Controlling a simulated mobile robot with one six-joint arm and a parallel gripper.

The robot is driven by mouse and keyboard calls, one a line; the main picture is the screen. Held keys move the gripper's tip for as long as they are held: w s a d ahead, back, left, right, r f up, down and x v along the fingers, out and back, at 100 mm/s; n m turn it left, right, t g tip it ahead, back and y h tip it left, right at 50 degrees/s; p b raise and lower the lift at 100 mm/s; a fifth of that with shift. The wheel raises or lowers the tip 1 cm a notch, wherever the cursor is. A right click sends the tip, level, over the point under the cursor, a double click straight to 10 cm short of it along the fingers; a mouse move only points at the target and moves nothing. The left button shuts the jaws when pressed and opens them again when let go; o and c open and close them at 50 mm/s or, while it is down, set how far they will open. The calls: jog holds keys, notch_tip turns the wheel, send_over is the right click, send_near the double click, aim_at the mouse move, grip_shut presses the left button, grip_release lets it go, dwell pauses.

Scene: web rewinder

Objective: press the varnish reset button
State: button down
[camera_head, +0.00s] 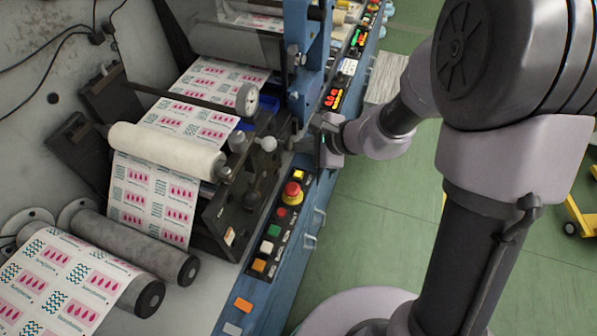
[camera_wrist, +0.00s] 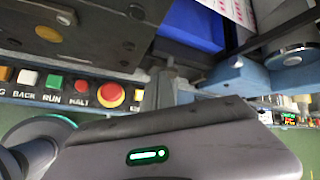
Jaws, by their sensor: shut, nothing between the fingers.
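My gripper (camera_head: 322,130) is shut and empty, beside the blue machine frame past the near button panel. In the wrist view its fingers (camera_wrist: 165,92) point in under a blue block. The near panel carries an orange button (camera_head: 258,265), a white button (camera_head: 266,246), a green button (camera_head: 273,230), a red button (camera_head: 282,212) and a red mushroom button (camera_head: 293,190) on yellow. The wrist view shows labels BACK, RUN and HALT by this row. No varnish reset label is readable. A farther panel (camera_head: 355,42) has more coloured buttons, too small to read.
A small display with red lit marks (camera_head: 332,98) sits just beyond my gripper. The printed web (camera_head: 150,190) runs over a white roller (camera_head: 165,148) at left. Green floor (camera_head: 370,230) is open at right.

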jog(key=b, duration=0.6)
send_over(301, 175)
notch_tip(301, 175, down, 8)
jog(key=shift+f+b, duration=0.35)
jog(key=shift+b, duration=0.05)
dwell(1.3)
jog(key=shift+f+b, duration=0.4)
jog(key=shift+b, duration=0.25)
jog(key=shift+s+f+b, duration=0.1)
jog(key=shift+f+b, duration=0.4)
jog(key=shift+b, duration=0.15)
dwell(0.4)
dwell(0.3)
jog(key=shift+r+p, duration=0.65)
jog(key=shift+r, duration=0.3)
